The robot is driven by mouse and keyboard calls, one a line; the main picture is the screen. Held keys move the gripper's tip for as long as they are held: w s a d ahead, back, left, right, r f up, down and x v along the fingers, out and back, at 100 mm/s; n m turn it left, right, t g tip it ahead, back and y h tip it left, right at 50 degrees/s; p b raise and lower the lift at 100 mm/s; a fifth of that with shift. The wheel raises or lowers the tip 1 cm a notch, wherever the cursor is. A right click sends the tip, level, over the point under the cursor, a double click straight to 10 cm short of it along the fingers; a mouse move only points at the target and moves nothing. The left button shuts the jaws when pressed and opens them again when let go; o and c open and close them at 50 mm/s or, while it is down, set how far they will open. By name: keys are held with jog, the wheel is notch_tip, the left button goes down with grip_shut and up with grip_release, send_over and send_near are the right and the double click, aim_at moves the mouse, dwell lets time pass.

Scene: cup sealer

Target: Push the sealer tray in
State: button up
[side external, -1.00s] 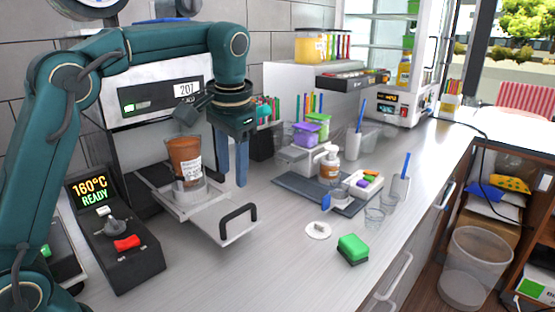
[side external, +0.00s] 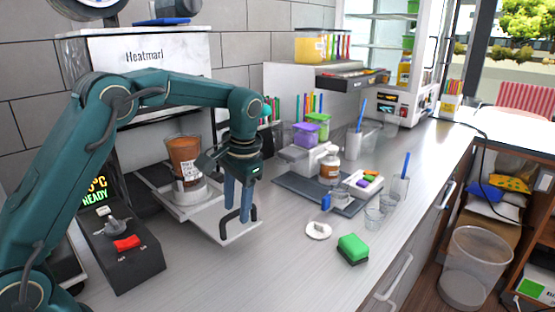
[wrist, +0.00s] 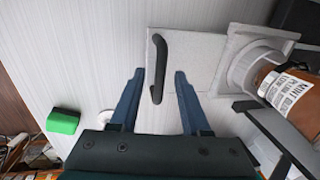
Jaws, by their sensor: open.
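The sealer tray (side external: 205,215) is a light metal plate extending out of the sealer (side external: 150,65) over the counter. Its black handle (side external: 237,228) is at the outer end. A brown cup (side external: 185,155) with a white label stands upright in the tray's round holder. My gripper (side external: 239,205) points down at the handle end, its blue fingers apart. In the wrist view, my gripper (wrist: 158,75) is open, with the black handle (wrist: 158,68) between the fingertip lines. I cannot tell whether a finger touches the handle. The brown cup (wrist: 287,90) shows at right, cut off by the frame edge.
A control box (side external: 122,250) with a red switch stands left of the tray. A green sponge (side external: 352,248) and a small white disc (side external: 318,230) lie to the right. A dark mat (side external: 325,193) with bottles and a small tray lies behind them. The front counter is clear.

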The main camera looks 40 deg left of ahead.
grip_shut()
jog(key=shift+r, duration=0.1)
dwell(1.2)
